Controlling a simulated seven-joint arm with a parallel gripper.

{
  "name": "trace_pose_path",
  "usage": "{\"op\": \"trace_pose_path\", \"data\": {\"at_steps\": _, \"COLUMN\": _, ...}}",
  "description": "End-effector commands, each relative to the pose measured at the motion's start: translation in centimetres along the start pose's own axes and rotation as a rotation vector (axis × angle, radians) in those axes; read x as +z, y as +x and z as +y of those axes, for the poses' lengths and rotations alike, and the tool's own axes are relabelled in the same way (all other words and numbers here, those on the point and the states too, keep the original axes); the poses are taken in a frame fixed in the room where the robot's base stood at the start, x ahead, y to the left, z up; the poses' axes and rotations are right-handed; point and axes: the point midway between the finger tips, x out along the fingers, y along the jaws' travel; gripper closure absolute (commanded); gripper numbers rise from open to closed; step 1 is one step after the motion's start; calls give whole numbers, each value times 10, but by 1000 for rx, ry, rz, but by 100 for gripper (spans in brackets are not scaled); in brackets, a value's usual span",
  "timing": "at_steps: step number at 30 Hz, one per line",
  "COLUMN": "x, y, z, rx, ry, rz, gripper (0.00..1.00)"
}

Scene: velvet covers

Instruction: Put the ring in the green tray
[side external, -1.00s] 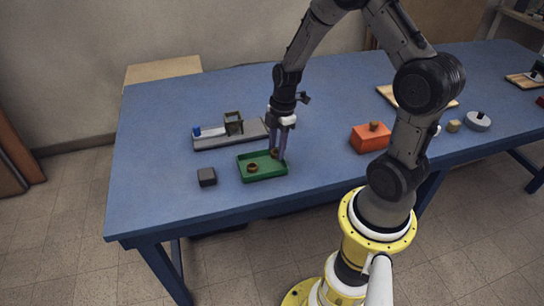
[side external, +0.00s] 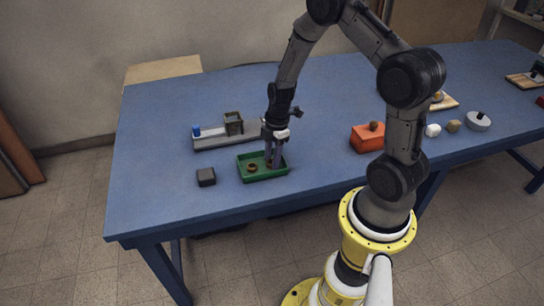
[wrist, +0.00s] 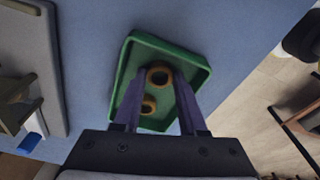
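The green tray (side external: 276,176) lies near the table's front edge; its wall also shows in the wrist view (wrist: 207,72). One brown ring (side external: 252,167) lies in the tray's left part in the side view. It is the lower ring (wrist: 149,106) in the wrist view. My gripper (side external: 272,166) points down into the tray's right part. In the wrist view its fingertips (wrist: 159,77) close on a second brown ring (wrist: 159,70). That ring is low in the tray; I cannot tell whether it touches the floor. The fingers mostly hide it in the side view.
A dark grey block (side external: 206,177) sits left of the tray. A grey fixture (side external: 222,143) with a blue piece (side external: 196,131) lies behind it. An orange box (side external: 367,139) with a brown knob stands to the right. Bare table separates the tray and box.

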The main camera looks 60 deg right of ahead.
Motion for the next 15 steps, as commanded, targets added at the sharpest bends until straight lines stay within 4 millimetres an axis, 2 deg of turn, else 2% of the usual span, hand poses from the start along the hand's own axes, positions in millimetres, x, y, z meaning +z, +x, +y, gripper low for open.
{"op": "trace_pose_path", "data": {"at_steps": 1, "x": 0, "y": 0, "z": 0, "rx": 0, "ry": 0, "rz": 0, "gripper": 50}}
{"op": "trace_pose_path", "data": {"at_steps": 4, "x": 0, "y": 0, "z": 0, "rx": 0, "ry": 0, "rz": 0, "gripper": 32}}
{"op": "trace_pose_path", "data": {"at_steps": 5, "x": 0, "y": 0, "z": 0, "rx": 0, "ry": 0, "rz": 0, "gripper": 29}}
{"op": "trace_pose_path", "data": {"at_steps": 15, "x": 0, "y": -4, "z": 0, "rx": 1, "ry": -1, "rz": 0, "gripper": 29}}
